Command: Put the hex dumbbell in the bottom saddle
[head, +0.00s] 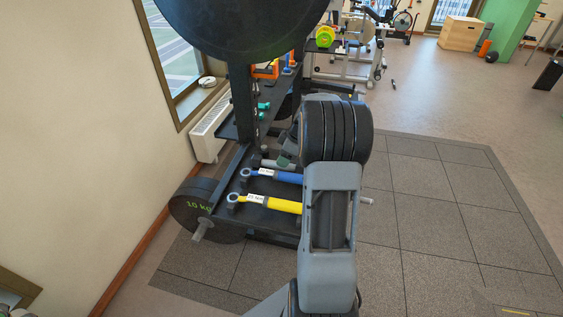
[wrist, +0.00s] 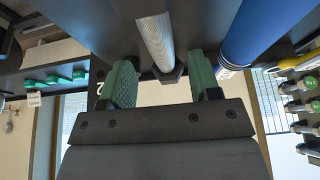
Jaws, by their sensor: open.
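The hex dumbbell (wrist: 157,45) shows in the wrist view as a silver knurled handle with dark ends. In the head view its grey handle (head: 278,165) is at the lower shelf (head: 237,216), beside a blue bar, partly hidden by my arm. My gripper (wrist: 162,85) is open, its two green-padded fingers spread. The handle's near end appears between the fingertips, with a gap on both sides; I cannot tell the depth. In the head view my gripper (head: 284,155) is mostly hidden behind my arm. The bottom saddle cannot be made out clearly.
A blue bar (head: 265,175) and a yellow bar (head: 270,203) lie beside the dumbbell. Green dumbbells (head: 263,108) are on a higher shelf. A 10 kg plate (head: 200,210) stands at the rack's left, and a large black plate (head: 240,30) overhangs. Tiled floor (head: 440,220) at right is clear.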

